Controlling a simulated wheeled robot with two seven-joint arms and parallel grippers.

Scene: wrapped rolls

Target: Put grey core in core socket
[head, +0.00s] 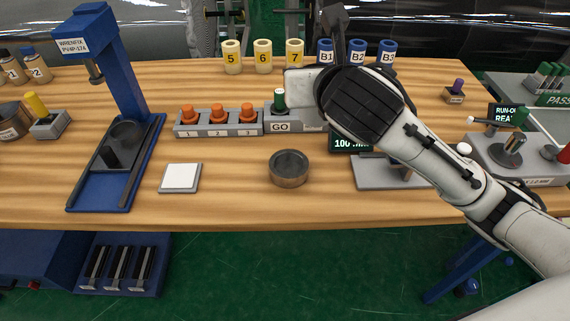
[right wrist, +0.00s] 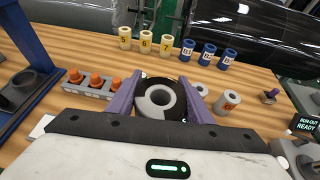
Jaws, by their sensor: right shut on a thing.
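My right gripper (right wrist: 160,100) is shut on a grey core (right wrist: 155,112), seen end-on as a grey ring between the purple fingers, with a dark area around its hole. In the head view this gripper (head: 336,20) is at the back of the table by the blue rolls, and my arm hides the core. A round dark cup (head: 289,179) stands at the table's front middle, apart from the gripper. A blue press (head: 128,85) at the left has a dark ring on its base. I cannot tell which is the core socket. My left gripper is not in view.
Cream rolls (head: 263,57) and blue rolls (head: 387,53) line the back. Orange pegs (head: 218,123) fill a grey rack. A white pad (head: 181,177) lies front left. Clear wood surrounds the cup.

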